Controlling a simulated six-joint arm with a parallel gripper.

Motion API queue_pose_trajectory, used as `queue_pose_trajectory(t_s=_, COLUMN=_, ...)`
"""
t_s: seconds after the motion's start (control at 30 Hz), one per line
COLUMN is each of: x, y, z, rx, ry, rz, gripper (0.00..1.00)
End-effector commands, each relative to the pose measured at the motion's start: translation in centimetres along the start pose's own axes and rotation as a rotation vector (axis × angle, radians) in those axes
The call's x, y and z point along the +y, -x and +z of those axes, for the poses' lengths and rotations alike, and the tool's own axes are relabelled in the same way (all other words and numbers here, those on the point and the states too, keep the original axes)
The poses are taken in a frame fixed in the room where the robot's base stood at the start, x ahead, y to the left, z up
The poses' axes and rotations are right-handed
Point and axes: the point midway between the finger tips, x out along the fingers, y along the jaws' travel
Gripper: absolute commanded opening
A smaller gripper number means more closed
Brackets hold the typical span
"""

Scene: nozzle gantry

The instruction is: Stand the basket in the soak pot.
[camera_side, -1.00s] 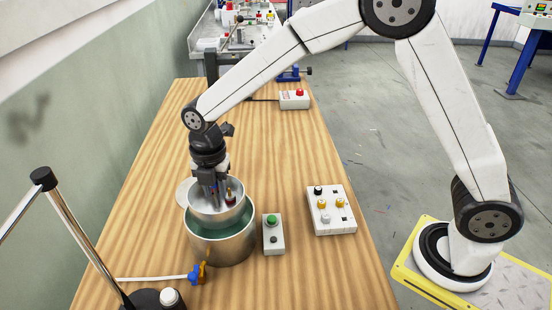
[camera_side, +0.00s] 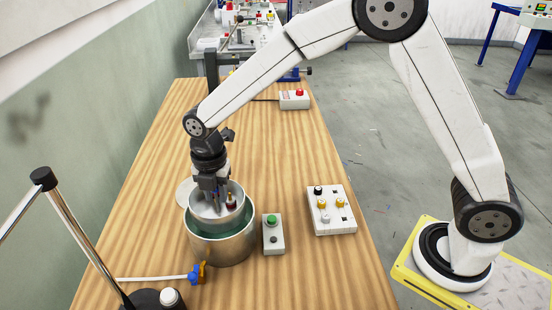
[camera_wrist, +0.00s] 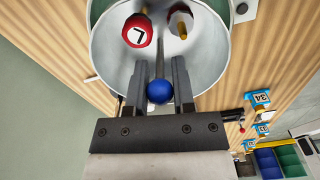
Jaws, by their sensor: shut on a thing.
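The basket (camera_side: 213,215) is a round metal bowl with a central post topped by a blue knob (camera_wrist: 159,92). My gripper (camera_side: 213,188) is shut on the post just under the knob. The basket hangs upright inside the mouth of the soak pot (camera_side: 225,249), a steel pot with green liquid. The basket's rim is above the pot's rim. Whether its base touches the pot floor is hidden. In the basket, the wrist view shows a red-capped nozzle (camera_wrist: 138,31) with a black mark on white and a metal nozzle (camera_wrist: 180,22) with a brass tip.
A green-button box (camera_side: 272,233) stands close right of the pot. A nozzle rack (camera_side: 331,211) is farther right. A blue and orange valve (camera_side: 197,272) is at the pot's front. A pale disc (camera_side: 184,192) lies behind it. A red-button box (camera_side: 294,99) is at the back.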

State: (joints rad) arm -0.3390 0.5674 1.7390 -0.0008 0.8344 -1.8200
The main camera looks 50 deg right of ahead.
Motion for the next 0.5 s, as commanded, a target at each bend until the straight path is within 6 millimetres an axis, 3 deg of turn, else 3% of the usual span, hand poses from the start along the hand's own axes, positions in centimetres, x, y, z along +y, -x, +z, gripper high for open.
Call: queue_pose_trajectory(t_s=0.5, x=0.02, y=-0.70, z=0.00, rx=0.000, ry=0.000, rz=0.001, gripper=0.00)
